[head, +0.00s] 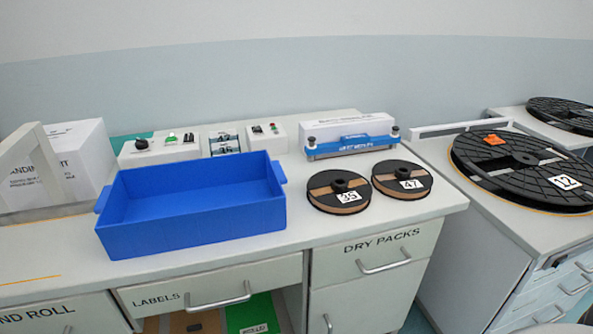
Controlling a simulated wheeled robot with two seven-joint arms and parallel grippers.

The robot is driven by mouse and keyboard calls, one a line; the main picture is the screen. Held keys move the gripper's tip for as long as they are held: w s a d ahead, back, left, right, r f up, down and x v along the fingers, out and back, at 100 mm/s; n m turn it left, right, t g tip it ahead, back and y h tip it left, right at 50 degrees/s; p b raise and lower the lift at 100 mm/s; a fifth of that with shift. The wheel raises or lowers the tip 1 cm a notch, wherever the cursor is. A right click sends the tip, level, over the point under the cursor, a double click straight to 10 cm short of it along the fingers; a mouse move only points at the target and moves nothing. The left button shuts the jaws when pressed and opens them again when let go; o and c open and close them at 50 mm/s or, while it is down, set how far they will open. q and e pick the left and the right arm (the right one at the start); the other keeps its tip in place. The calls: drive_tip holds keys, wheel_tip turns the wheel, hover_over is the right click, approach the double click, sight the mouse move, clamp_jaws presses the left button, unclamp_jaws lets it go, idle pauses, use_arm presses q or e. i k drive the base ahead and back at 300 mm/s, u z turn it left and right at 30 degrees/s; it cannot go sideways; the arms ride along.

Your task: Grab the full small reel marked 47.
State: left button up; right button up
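The small reel marked 47 (402,179) lies flat on the right part of the white counter. It is black with a brown wound band, a centre hub and a white label. A similar small reel marked 35 (338,191) lies just left of it, very close; I cannot tell whether their rims touch. Neither of my grippers shows in the head view.
An empty blue bin (190,209) stands left of the reels. A blue-and-white sealer-like device (350,145) and control boxes (165,146) stand behind. A large reel marked 12 (520,168) lies on the right-hand cabinet (490,208). A gap separates the two units.

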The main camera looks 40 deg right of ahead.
sight(402, 180)
drive_tip(key=u, duration=1.35)
drive_tip(key=k, duration=1.4)
drive_tip(key=z, duration=1.55)
drive_tip(key=i, duration=0.3)
